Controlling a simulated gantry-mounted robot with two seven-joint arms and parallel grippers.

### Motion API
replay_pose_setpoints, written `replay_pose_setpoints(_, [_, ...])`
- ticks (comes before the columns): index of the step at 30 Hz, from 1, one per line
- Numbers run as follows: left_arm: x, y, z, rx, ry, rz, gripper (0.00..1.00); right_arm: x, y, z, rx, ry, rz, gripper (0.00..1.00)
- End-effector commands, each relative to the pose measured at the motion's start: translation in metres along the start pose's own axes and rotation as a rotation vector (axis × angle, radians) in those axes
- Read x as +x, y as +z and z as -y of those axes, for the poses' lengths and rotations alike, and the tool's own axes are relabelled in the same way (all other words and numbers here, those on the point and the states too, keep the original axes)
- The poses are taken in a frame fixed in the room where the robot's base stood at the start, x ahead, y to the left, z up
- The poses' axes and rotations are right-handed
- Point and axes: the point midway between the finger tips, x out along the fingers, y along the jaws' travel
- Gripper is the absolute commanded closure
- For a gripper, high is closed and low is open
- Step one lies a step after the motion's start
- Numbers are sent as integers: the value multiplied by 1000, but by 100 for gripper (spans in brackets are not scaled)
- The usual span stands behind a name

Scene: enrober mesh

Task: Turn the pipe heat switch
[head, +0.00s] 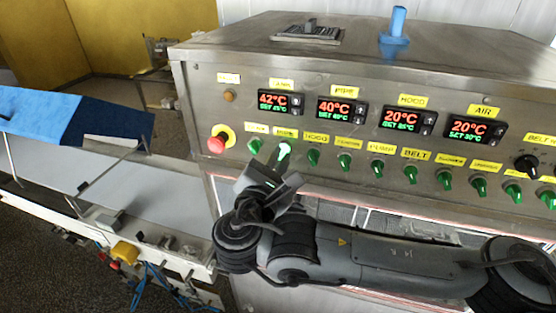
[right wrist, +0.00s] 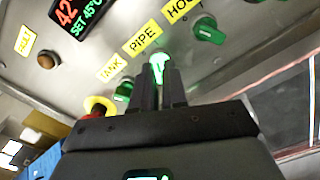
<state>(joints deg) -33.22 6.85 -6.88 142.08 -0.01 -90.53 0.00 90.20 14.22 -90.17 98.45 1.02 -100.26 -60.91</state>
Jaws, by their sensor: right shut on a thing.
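The pipe heat switch (head: 285,150) is a green knob under the yellow PIPE label on the steel control panel, and it glows bright green. In the right wrist view the lit pipe switch (right wrist: 159,62) stands just below the PIPE label (right wrist: 143,36). My right gripper (head: 276,166) reaches up to it from below. In the right wrist view the fingers of my right gripper (right wrist: 160,80) are closed around the knob, hiding its lower part. The PIPE display (head: 341,110) reads 40°C. My left gripper does not show.
The unlit TANK switch (head: 254,146) is close on the left and the unlit HOOD switch (head: 313,157) on the right. A red emergency button (head: 217,143) with a yellow collar is further left. More green switches and a black knob (head: 526,166) continue rightward.

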Motion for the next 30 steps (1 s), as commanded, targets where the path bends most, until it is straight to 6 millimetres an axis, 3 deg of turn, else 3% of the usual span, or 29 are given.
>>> replay_pose_setpoints(11, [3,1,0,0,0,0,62,0,-1,1,-104,-2,-1,100])
replay_pose_setpoints(30, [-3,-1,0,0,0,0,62,0,0,-1,-669,-1,-2,100])
